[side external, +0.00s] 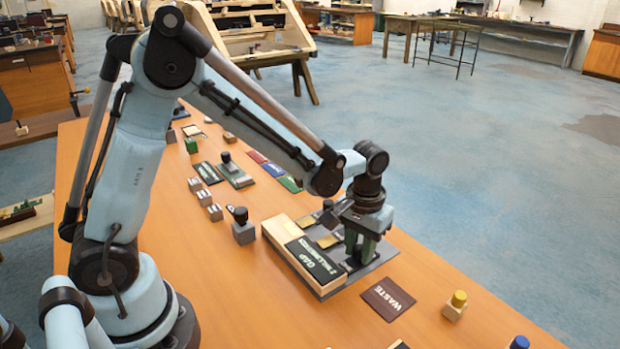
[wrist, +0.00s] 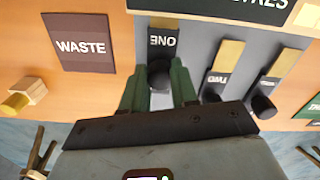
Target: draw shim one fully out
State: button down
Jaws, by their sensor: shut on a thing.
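Shim one (wrist: 163,40) has a black label reading ONE, a short brass strip and a dark round knob. My gripper (wrist: 160,70) has its two green fingers on either side of that knob, shut on it. In the side view my gripper (side external: 360,258) is low over the plate and hides most of shim one. Shim two (wrist: 225,65) and another shim (wrist: 275,75) lie beside it, with longer brass showing.
A dark red WASTE mat (wrist: 80,45) lies beside the plate, and shows bare in the side view (side external: 388,298). A yellow-topped wooden block (side external: 455,306) stands beyond it. Several small blocks and label cards lie farther along the orange table (side external: 240,300).

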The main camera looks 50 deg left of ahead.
aim_at(375, 252)
jog(key=shift+w, duration=2.55)
jog(key=c, duration=0.9)
grip_release()
jog(key=shift+o, duration=0.2)
notch_tip(375, 252, up, 12)
jog(key=shift+s, duration=0.1)
